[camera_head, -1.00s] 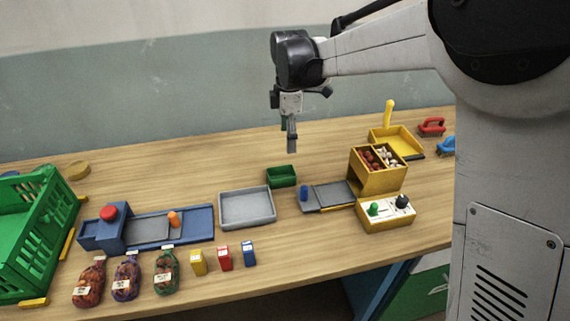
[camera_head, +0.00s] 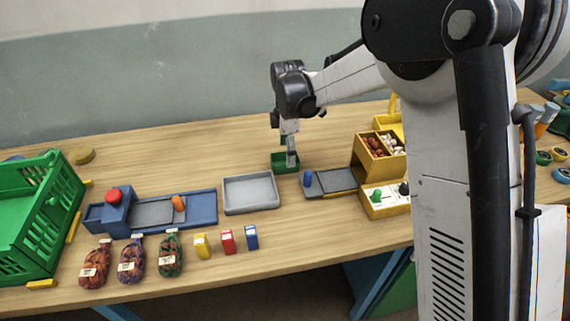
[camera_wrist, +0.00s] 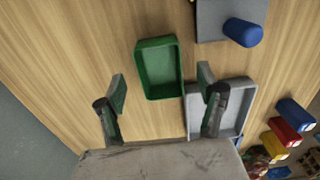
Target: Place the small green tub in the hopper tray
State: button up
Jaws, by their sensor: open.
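The small green tub (camera_head: 280,169) stands on the table behind and right of the grey tray. It looks empty in the wrist view (camera_wrist: 159,68). My gripper (camera_head: 290,163) is low over the tub in the head view and partly covers it. In the wrist view my two fingers (camera_wrist: 162,90) are spread wide and empty, with the tub between and beyond their tips. I cannot tell which container is the hopper tray; the shallow grey tray (camera_head: 250,195) is empty, and a yellow two-compartment bin (camera_head: 371,169) holds red and white pieces.
A grey plate with a blue knob (camera_head: 308,179) lies right of the tub. A blue press-like fixture (camera_head: 200,212), a green crate (camera_head: 40,215), several filled sacks (camera_head: 131,262) and small boxes (camera_head: 227,241) stand left and in front. Table behind the tub is clear.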

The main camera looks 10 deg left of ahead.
aim_at(285, 162)
jog(key=shift+f, duration=2)
jog(key=c, duration=1)
